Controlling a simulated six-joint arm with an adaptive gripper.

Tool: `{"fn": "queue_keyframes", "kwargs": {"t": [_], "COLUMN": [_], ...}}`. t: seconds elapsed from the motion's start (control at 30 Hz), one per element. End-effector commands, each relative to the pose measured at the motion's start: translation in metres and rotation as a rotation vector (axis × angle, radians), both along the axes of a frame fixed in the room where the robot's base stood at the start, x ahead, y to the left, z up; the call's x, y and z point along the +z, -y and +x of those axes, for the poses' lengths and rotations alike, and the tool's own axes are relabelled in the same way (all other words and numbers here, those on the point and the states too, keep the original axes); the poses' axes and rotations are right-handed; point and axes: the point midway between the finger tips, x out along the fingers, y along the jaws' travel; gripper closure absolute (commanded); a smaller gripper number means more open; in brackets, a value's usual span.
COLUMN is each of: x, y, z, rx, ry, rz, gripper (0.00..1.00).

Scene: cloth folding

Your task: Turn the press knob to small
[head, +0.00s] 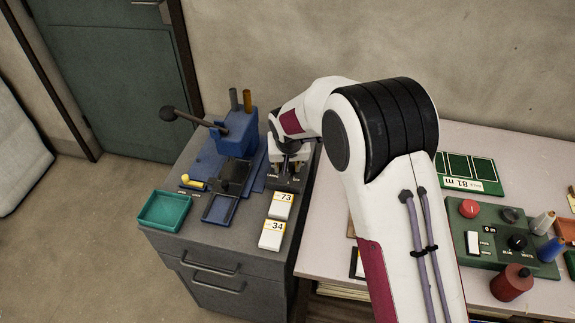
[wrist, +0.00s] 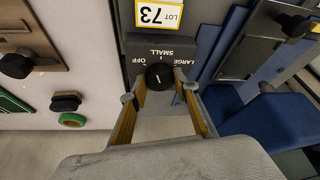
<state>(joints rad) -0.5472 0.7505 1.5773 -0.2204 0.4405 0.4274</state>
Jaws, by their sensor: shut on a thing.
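The press knob (wrist: 158,76) is a small round black knob on a dark panel (wrist: 152,46) in the wrist view. The labels OFF, SMALL and LARGE stand around it, upside down in this view. A short white mark on the knob's face runs roughly towards SMALL; it is too small to tell its exact angle. My gripper (wrist: 158,92) has its fingers on either side of the knob and is shut on it. In the head view my gripper (head: 288,168) is down at the panel beside the blue press (head: 237,133) and hides the knob.
Lot cards 73 (head: 280,206) and 34 (head: 271,235) lie in front of the panel on the grey cabinet. A green tray (head: 164,211) is at its left front. The press lever (head: 190,117) sticks out left. A green control box (head: 500,235) stands on the right table.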

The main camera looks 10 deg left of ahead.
Motion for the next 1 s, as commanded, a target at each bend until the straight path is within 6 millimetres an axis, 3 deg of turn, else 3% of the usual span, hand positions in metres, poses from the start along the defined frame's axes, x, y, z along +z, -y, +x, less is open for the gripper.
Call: {"fn": "queue_keyframes", "kwargs": {"t": [1.0], "x": [-0.0006], "y": [-0.0031], "z": [-0.0012], "rx": [-0.354], "ry": [-0.001], "rz": [-0.002], "gripper": [0.91]}}
